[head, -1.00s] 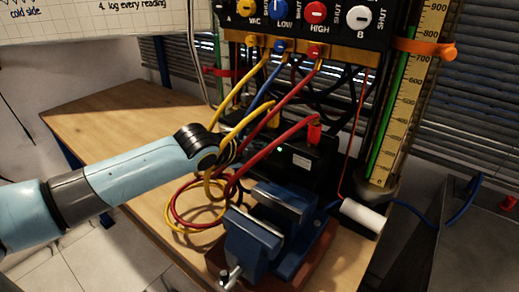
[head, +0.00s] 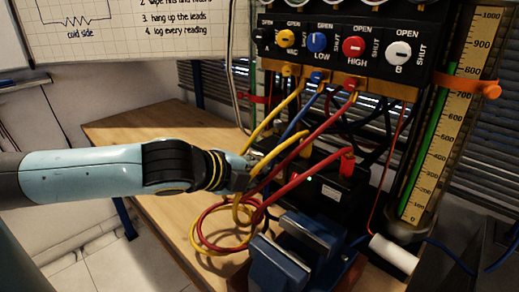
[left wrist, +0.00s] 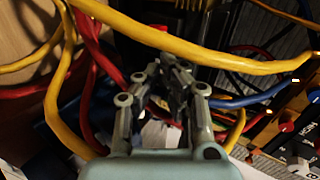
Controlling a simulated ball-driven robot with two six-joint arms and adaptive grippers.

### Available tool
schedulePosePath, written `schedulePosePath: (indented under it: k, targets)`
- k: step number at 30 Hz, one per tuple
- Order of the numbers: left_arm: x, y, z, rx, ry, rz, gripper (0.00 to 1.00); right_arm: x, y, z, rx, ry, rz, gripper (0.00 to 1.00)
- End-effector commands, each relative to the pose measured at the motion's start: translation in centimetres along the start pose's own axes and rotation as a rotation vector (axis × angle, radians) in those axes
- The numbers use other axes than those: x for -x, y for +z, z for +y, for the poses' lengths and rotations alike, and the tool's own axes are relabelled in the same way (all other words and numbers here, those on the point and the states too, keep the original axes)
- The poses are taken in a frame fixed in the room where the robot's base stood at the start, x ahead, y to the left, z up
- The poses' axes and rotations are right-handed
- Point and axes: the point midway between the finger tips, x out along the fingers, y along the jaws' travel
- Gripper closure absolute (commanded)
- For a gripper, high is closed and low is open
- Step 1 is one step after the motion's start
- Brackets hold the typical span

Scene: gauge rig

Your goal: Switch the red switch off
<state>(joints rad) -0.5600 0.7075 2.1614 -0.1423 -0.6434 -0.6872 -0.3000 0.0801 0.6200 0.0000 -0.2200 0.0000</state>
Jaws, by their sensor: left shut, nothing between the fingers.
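No part is plainly marked as the red switch. The red round knob (head: 353,47) labelled HIGH sits on the black valve panel, with OPEN and SHUT marks. The black box (head: 325,195) below has a small green light and a red plug (head: 347,158); part of the box is hidden by hoses. A small red patch shows beside the fingertips in the left wrist view, too small to identify. My left gripper (left wrist: 168,78) is shut and empty, among the yellow and red hoses, well below the panel. In the head view its fingers are largely hidden. My right gripper is not in view.
A yellow hose (left wrist: 180,45) crosses over my fingertips. A blue vise (head: 290,255) stands in front of the black box. The gauge column (head: 450,120) stands at right. The wooden table (head: 150,130) is clear at its left.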

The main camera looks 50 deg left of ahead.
Motion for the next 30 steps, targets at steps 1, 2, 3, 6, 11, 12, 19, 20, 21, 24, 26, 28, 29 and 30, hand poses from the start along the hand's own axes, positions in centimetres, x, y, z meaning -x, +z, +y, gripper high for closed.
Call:
schedulePosePath:
  k: [1,2,3,6,11,12,19,20,21,24,26,28,29,30]
  targets:
    - [0.0,0.0,0.0,0.0,0.0,0.0,1.0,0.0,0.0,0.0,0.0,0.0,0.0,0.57]
    - [0.0,0.0,0.0,0.0,0.0,0.0,1.0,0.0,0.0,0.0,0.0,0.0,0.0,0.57]
    - [0.0,0.0,0.0,0.0,0.0,0.0,1.0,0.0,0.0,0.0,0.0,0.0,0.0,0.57]
    - [0.0,0.0,0.0,-0.001,0.001,0.0,1.0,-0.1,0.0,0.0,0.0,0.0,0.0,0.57]
    - [0.7,-0.3,0.1,-0.006,0.042,0.002,1.0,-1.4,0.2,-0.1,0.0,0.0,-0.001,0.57]
    - [1.0,-0.5,0.1,-0.006,0.056,0.002,1.0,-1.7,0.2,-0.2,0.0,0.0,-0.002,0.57]
    - [1.8,-0.8,-0.1,-0.001,0.087,0.0,1.0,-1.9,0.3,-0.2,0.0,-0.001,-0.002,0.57]
    - [1.8,-0.8,-0.1,-0.001,0.087,0.0,1.0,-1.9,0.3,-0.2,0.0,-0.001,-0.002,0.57]
    - [1.8,-0.8,-0.1,-0.001,0.087,0.0,1.0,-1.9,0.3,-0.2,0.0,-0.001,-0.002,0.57]
    - [1.7,-0.8,-0.1,-0.001,0.086,0.0,1.0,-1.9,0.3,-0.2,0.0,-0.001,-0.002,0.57]
    - [1.6,-0.7,-0.1,0.0,0.085,0.0,1.0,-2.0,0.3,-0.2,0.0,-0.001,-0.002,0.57]
    - [1.1,-0.7,0.0,0.001,0.084,-0.001,1.0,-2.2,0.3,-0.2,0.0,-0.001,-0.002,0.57]
    - [0.8,-0.7,0.1,0.002,0.083,-0.002,1.0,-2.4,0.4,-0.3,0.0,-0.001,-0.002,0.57]
    - [0.2,-0.7,0.1,0.003,0.083,-0.002,1.0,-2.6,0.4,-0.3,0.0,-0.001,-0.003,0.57]
